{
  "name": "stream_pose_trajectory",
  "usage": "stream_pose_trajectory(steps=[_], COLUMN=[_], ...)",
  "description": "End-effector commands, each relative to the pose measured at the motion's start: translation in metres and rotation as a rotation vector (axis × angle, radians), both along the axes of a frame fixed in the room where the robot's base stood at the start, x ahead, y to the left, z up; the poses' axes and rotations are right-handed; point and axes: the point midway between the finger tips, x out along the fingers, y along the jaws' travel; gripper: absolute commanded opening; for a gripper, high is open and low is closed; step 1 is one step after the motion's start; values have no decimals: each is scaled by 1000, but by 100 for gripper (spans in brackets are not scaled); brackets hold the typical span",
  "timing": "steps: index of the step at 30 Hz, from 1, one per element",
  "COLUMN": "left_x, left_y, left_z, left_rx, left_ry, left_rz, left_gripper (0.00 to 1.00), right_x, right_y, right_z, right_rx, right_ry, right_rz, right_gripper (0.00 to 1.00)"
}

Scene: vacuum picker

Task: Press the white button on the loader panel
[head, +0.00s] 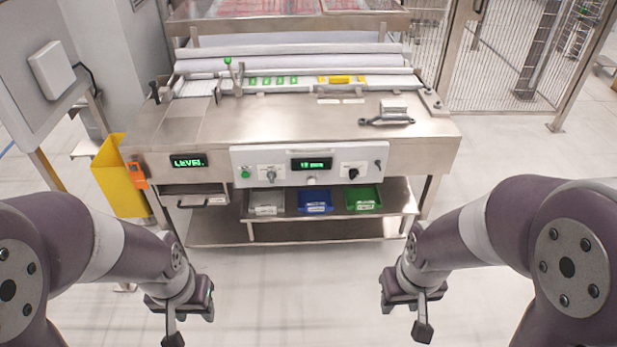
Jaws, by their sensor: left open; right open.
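The loader panel (330,163) is a white plate on the front of the steel machine. A small white button (311,181) sits under its green-lit display (311,164). A green button (245,174) and a silver knob (270,175) are to its left, and a black knob (352,174) is to its right. My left gripper (190,325) is open and empty, low in front of the machine and left of the panel. My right gripper (404,318) is open and empty, low and right of the panel. Both are well apart from the panel.
A shelf below the panel holds grey, blue (315,201) and green (363,198) bins. A yellow holder (118,178) stands at the machine's left end. A handled tool (387,116) lies on the steel top. The floor between my grippers is clear.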

Motion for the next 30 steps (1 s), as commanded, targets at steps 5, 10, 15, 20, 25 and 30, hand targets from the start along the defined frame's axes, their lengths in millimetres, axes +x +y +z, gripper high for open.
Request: stream_pose_trajectory(steps=[5, 10, 15, 20, 25, 30], left_x=[0, 0, 0, 0, 0, 0], left_y=[0, 0, 0, 0, 0, 0], left_z=[0, 0, 0, 0, 0, 0], left_rx=[0, 0, 0, 0, 0, 0], left_ry=[0, 0, 0, 0, 0, 0], left_rz=[0, 0, 0, 0, 0, 0], left_gripper=[43, 43, 43, 43, 43, 43], right_x=[0, 0, 0, 0, 0, 0], right_y=[0, 0, 0, 0, 0, 0], right_z=[0, 0, 0, 0, 0, 0], right_rx=[0, 0, 0, 0, 0, 0], right_ry=[0, 0, 0, 0, 0, 0], right_rz=[0, 0, 0, 0, 0, 0], right_gripper=[43, 43, 23, 0, 0, 0])
